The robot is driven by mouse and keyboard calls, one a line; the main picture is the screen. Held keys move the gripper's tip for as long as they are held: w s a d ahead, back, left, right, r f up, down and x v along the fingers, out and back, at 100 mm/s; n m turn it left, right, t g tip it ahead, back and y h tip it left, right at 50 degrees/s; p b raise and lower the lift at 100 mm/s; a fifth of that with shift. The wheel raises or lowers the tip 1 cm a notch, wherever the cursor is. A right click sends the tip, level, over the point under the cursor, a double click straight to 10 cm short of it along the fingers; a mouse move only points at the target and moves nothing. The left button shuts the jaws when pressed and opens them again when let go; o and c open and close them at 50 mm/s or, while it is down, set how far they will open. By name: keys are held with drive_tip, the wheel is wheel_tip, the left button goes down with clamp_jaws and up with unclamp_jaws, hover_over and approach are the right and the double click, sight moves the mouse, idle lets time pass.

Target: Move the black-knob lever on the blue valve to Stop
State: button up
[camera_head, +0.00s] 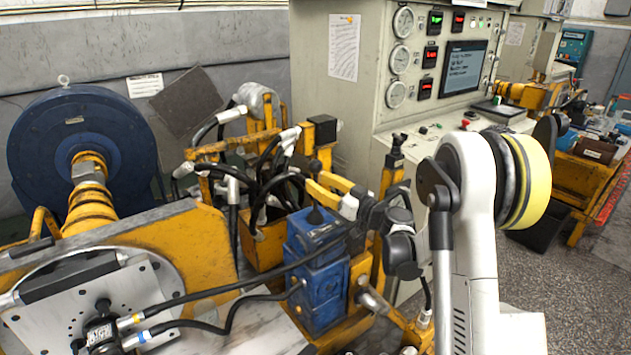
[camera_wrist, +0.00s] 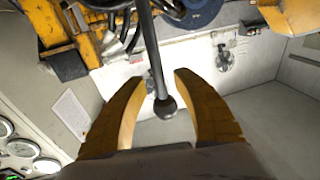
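My gripper (camera_head: 313,180) reaches in from the right. In the wrist view my gripper (camera_wrist: 160,78) is open, with one curved finger on each side of the lever rod (camera_wrist: 153,50). The black knob (camera_wrist: 167,107) lies between the fingers, with visible gaps on both sides. I see no Stop marking.
Black hoses and fittings (camera_head: 275,185) crowd the yellow frame behind and left of the valve. A hose (camera_head: 240,290) crosses in front of it. A grey control cabinet (camera_head: 345,100) with gauges stands behind. A big blue drum (camera_head: 75,140) is at the left.

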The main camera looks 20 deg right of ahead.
drive_tip(key=r+v, duration=0.1)
drive_tip(key=v, duration=1)
drive_tip(key=shift+f, duration=0.5)
drive_tip(key=s+a+r+m+g+h, duration=0.25)
drive_tip(key=s+a+g, duration=0.45)
drive_tip(key=s+a, duration=0.5)
drive_tip(key=s+f+m+g+h, duration=0.1)
drive_tip(key=s+f+m+h, duration=0.1)
drive_tip(key=s, duration=0.7)
drive_tip(key=s+d+f+m+g+h, duration=0.1)
drive_tip(key=s+h, duration=0.4)
drive_tip(key=s, duration=0.4)
drive_tip(key=shift+s+d+f+m, duration=0.3)
drive_tip(key=shift+f+m, duration=0.05)
drive_tip(key=shift+f, duration=0.05)
